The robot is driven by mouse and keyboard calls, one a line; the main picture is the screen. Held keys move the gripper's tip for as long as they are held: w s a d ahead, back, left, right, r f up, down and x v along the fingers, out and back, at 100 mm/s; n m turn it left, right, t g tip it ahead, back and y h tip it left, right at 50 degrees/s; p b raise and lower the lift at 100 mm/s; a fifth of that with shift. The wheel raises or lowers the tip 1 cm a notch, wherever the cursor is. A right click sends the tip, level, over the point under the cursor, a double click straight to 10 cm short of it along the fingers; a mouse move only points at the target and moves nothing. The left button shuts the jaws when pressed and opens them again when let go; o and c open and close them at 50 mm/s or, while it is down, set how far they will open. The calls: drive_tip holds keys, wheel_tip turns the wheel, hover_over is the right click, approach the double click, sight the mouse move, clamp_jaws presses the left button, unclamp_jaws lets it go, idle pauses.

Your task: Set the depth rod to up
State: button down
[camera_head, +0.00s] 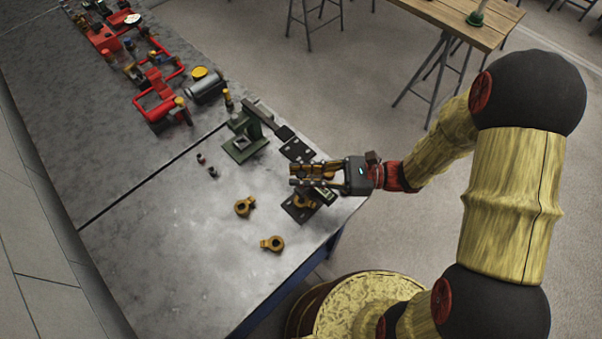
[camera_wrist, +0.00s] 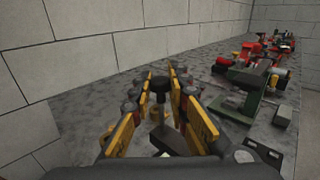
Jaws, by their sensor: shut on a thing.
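My gripper (camera_head: 294,175) reaches in from the right over the near right edge of the grey table. In the wrist view, my gripper's fingers (camera_wrist: 160,77) are closed in around a dark round knob (camera_wrist: 160,85), which I take to be the top of the depth rod. In the head view the fingers cover the rod. A dark plate with a brass part (camera_head: 303,204) lies just below the gripper. How high the rod stands cannot be told.
A green press with a grey lever (camera_head: 245,145) stands just left and beyond my gripper; it also shows in the wrist view (camera_wrist: 245,95). Two brass rings (camera_head: 272,243) and small dark pieces lie on the table. Red pump parts (camera_head: 155,95) stand farther back. The near left table is clear.

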drive_tip(key=shift+w+r, duration=0.1)
drive_tip(key=shift+r, duration=0.15)
drive_tip(key=c, duration=1.7)
unclamp_jaws()
drive_tip(key=shift+f, duration=0.1)
drive_tip(key=shift+d, duration=0.1)
drive_tip(key=d, duration=1.1)
drive_tip(key=shift+w+d, duration=0.4)
